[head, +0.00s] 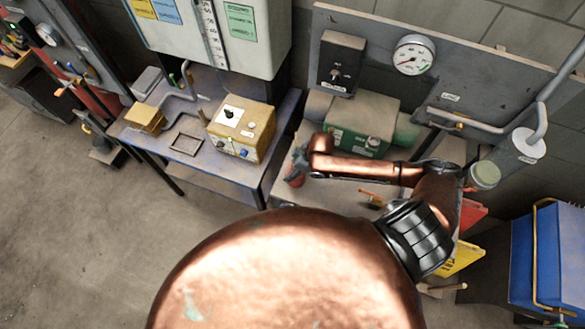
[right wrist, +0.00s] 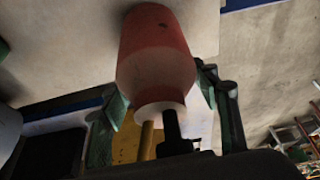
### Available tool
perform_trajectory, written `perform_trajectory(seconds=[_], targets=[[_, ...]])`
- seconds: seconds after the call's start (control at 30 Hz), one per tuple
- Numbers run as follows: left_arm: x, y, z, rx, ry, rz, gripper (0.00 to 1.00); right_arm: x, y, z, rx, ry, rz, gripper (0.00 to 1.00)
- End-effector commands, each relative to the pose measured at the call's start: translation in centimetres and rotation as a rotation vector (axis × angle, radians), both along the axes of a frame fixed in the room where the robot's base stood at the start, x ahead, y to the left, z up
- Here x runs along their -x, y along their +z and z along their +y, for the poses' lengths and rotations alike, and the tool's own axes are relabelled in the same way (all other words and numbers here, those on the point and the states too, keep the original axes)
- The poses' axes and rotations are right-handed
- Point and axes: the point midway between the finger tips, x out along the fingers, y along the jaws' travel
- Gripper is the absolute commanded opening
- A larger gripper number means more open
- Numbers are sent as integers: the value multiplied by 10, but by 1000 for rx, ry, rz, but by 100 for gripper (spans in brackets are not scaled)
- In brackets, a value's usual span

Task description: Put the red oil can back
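The red oil can (head: 294,179) shows small in the head view, at the left edge of the table on the right, partly hidden by my right gripper (head: 299,162). In the right wrist view the red can (right wrist: 155,48) fills the space between the green fingers of the right gripper (right wrist: 160,82). Its pale neck points back toward the palm. The fingers lie against both sides of its shoulder, so the gripper looks shut on it. I cannot tell whether its base touches the surface. My left gripper is not in view.
A blue-grey table (head: 190,158) with a yellow box (head: 242,130) stands to the left. A green box (head: 362,122) sits behind my right forearm. A gauge panel (head: 470,75) and pipes rise behind. A blue cabinet (head: 548,255) stands right. Floor at left (head: 75,225) is open.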

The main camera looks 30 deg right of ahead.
Motion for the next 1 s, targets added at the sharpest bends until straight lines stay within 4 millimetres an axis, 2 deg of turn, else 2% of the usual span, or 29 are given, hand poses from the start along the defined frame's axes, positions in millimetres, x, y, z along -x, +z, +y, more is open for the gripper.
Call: perform_trajectory(seconds=[0.23,0.57,0.77,1.0], targets=[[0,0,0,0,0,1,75,0,0,0,0,0,0,73],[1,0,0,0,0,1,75,0,4,-1,1,0,-1,73],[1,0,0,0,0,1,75,9,32,-8,2,1,-2,73],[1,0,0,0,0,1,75,24,79,-22,3,0,-1,73]])
